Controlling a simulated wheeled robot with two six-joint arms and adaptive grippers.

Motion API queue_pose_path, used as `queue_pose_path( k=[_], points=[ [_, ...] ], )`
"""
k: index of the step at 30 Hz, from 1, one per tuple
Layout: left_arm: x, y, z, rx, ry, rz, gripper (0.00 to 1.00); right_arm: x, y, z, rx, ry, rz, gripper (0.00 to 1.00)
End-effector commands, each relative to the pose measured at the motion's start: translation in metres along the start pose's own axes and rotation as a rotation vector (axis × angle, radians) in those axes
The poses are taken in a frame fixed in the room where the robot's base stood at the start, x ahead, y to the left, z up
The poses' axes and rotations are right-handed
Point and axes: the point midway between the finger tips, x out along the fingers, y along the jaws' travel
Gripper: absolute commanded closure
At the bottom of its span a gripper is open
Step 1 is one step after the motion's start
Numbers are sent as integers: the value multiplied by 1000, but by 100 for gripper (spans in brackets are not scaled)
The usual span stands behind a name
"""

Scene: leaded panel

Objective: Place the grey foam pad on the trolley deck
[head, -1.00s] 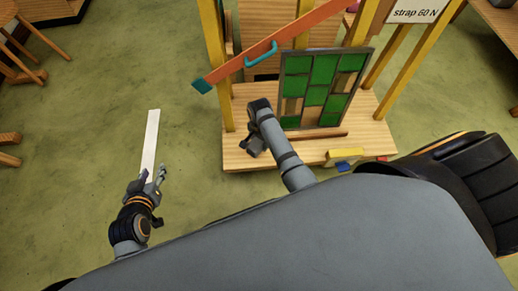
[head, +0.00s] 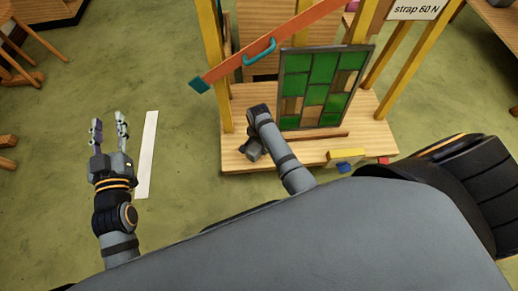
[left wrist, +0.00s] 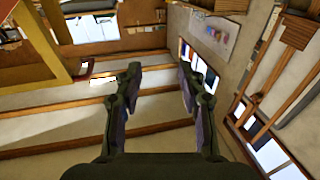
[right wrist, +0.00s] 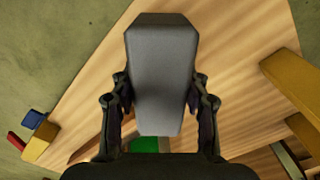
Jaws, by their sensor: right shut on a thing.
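The grey foam pad (right wrist: 160,75) fills the middle of the right wrist view, between the fingers of my right gripper (right wrist: 160,105), which is shut on it. In the head view the pad (head: 252,150) shows only partly beside my right arm, over the left front of the wooden trolley deck (head: 236,108). I cannot tell whether the pad touches the deck (right wrist: 235,125). My left gripper (head: 109,120) is open and empty over the green floor, left of the trolley; its spread fingers also show in the left wrist view (left wrist: 158,85).
A green leaded panel (head: 322,85) leans upright on the deck. An orange bar (head: 270,45) with a teal handle (head: 260,52) crosses between yellow posts (head: 211,60). A yellow block (head: 346,155) sits at the deck's front edge. A white strip (head: 147,155) lies on the floor.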

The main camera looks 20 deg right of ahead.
Motion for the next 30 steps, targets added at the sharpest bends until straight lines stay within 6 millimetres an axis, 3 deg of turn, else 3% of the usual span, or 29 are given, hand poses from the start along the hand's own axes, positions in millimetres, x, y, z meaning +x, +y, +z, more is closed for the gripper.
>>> queue_pose_path(
  k=[9, 13, 18, 29, 30],
  points=[
    [-4, 2, -97, 32, 403, 3, 60, 20, 0, 0, 0, 0, 0, 75],
    [-13, 3, -126, 41, 527, 6, 60, 25, 0, 0, 0, 0, 0, 75],
    [-19, 4, -140, 45, 589, 8, 60, 26, 0, 0, 0, 0, 0, 75],
    [-20, 4, -142, 45, 599, 8, 60, 29, 0, 0, 0, 0, 0, 75],
    [-20, 4, -144, 46, 604, 8, 60, 29, 0, 0, 0, 0, 0, 53]
  ],
)
